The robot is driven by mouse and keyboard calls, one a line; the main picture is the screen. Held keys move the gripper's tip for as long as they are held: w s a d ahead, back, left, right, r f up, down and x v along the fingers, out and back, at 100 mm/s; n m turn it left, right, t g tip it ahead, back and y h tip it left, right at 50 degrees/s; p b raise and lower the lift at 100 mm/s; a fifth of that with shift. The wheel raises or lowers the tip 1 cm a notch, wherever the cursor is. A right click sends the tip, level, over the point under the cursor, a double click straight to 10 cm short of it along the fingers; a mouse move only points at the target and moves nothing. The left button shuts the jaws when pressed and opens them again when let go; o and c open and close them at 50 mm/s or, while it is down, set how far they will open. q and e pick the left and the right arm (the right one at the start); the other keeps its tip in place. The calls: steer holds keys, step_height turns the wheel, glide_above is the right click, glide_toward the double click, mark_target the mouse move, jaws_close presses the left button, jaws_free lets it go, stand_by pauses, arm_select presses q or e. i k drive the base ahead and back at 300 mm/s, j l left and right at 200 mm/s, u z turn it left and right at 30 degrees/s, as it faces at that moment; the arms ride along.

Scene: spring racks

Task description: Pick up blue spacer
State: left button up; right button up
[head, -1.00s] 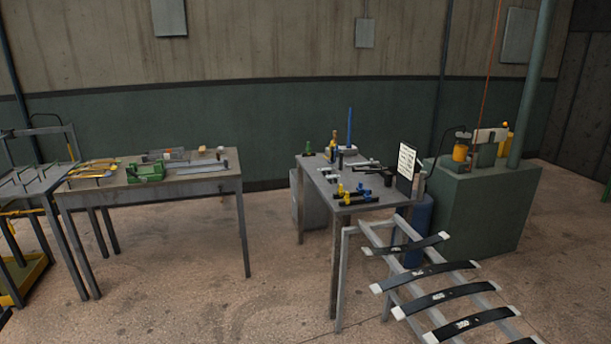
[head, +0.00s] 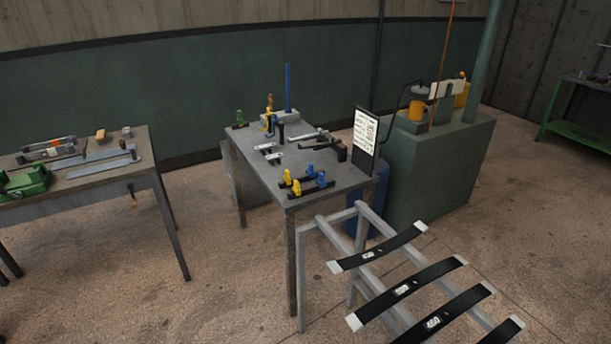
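Small blue pieces stand on the grey table in the middle of the head view: one blue piece (head: 310,170) and another blue piece (head: 321,179) just in front of it. They sit at the right ends of black bars, with a yellow piece (head: 287,177) and another yellow piece (head: 296,187) at the left. A tall blue rod (head: 288,88) rises at the table's back. The pieces are too small for me to tell which is the blue spacer. Neither of my grippers is in view.
The grey table (head: 250,158) also holds tools and a sign (head: 365,132). A rack (head: 308,262) with several black leaf springs stands in front at right. A green block (head: 445,165) stands behind. Another table (head: 95,175) is at left; open floor lies between the tables.

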mark_target(311, 171)
steer(key=i+j+z, duration=0.1)
steer(key=z, duration=0.3)
steer(key=i+j+z, duration=0.1)
steer(key=z, duration=0.25)
steer(key=i+j+z, duration=0.15)
steer(key=z, duration=0.25)
steer(key=i+j+z, duration=0.2)
steer(key=j, duration=0.15)
steer(key=j+z, duration=0.15)
steer(key=j, duration=0.15)
steer(key=j+z, duration=0.2)
steer(key=j, duration=0.15)
steer(key=i+j+z, duration=0.1)
steer(key=j, duration=0.45)
steer(key=i+j+z, duration=0.15)
steer(key=j, duration=1.35)
steer(key=i+j, duration=0.1)
steer(key=j, duration=0.95)
